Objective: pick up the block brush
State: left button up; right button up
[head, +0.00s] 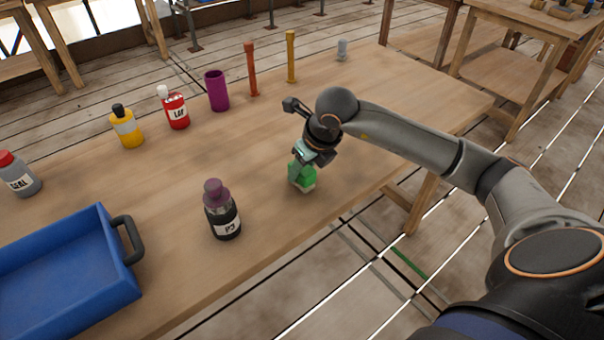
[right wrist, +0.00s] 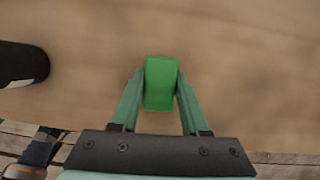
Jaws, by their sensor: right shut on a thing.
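The block brush (head: 303,178) is a small green block with a pale underside, near the front edge of the wooden table. My right gripper (head: 304,163) reaches down to it from above and is shut on it. In the right wrist view the green block brush (right wrist: 160,84) sits between the two teal fingers of my right gripper (right wrist: 160,100), which touch its sides. I cannot tell whether the brush still rests on the table. My left gripper is not in view.
A purple-capped bottle (head: 222,212) stands left of the brush. A blue tray (head: 121,287) with a dark handle is at the front left. Several bottles, a purple cup (head: 216,91) and upright sticks line the back. The table (head: 400,105) is clear to the right.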

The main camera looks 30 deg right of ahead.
grip_shut()
jog(key=shift+r, duration=0.55)
notch_tip(320, 180, up, 2)
jog(key=shift+r, duration=0.2)
jog(key=s+a+r, duration=0.2)
jog(key=s+r, duration=0.7)
jog(key=s, duration=0.5)
jog(key=shift+a+r, duration=0.15)
jog(key=shift+r, duration=0.15)
